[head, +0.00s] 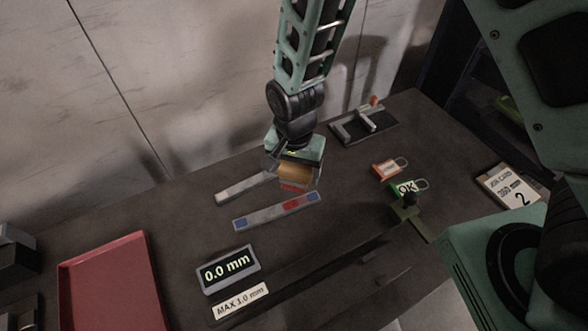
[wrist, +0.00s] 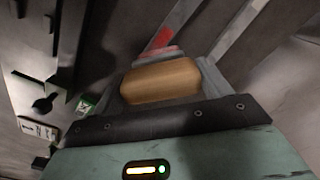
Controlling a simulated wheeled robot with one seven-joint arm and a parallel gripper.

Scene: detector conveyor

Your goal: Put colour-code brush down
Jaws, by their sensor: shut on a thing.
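My gripper (head: 293,172) is shut on a brush with a tan, wood-like body (head: 295,174) and a reddish underside. In the wrist view the tan body of the brush (wrist: 160,82) sits between the fingers, with a pinkish edge beyond it. My gripper holds the brush over the dark table, at the right part of two pale strips. The front strip (head: 270,213) has blue and red patches. The rear strip (head: 235,190) is partly hidden behind the gripper. I cannot tell whether the brush touches anything below.
A red tray (head: 108,285) lies at the left. A 0.0 mm display (head: 228,269) and a MAX 1.0 mm label (head: 240,301) are in front. An orange padlock-shaped tag (head: 386,168), green OK tag (head: 404,187), card (head: 510,187) and metal fixture (head: 362,124) are to the right.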

